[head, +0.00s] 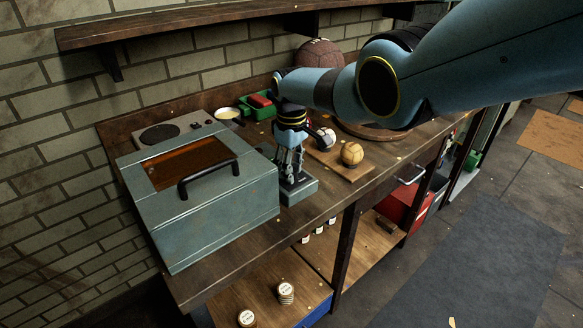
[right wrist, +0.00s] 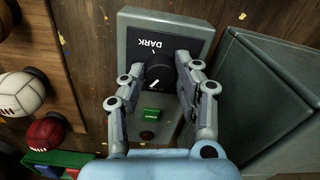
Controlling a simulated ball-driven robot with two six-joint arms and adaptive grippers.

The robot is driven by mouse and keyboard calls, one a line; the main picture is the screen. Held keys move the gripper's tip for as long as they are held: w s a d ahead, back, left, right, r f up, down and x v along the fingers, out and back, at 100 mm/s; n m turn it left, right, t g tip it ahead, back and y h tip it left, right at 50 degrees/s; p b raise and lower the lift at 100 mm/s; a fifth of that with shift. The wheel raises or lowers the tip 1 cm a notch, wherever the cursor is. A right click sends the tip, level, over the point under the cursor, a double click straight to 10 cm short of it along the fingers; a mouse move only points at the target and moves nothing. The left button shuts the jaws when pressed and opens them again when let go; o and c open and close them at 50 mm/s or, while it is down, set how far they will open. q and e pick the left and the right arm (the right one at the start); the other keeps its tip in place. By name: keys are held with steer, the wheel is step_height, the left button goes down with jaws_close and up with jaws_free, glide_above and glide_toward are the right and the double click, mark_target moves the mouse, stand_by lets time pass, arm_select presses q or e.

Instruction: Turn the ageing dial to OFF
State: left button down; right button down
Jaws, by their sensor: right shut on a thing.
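The ageing dial (right wrist: 160,74) is a black round knob with a white pointer mark, on a grey control box (right wrist: 190,22). The word DARK reads upside down on the panel beside it. The pointer mark lies on the side towards the green button (right wrist: 151,113). No OFF label can be read. My right gripper (right wrist: 166,68) is shut on the dial, one finger on each side. In the head view my right gripper (head: 290,176) points down at the control box (head: 303,192) and hides the dial. My left gripper is not in view.
A grey-green cabinet (head: 210,215) with a black handle stands right beside the control box. Balls sit on a wooden board, among them a tan ball (head: 352,153). A green tray (head: 258,112), a white bowl (head: 227,113) and a hot plate (head: 160,134) are behind.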

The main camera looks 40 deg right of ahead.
steer(key=n, duration=0.6)
steer(key=shift+n, duration=0.3)
stand_by(0.4)
steer(key=c, duration=0.9)
jaws_free()
steer(key=shift+c, duration=0.2)
step_height(320, 180, up, 12)
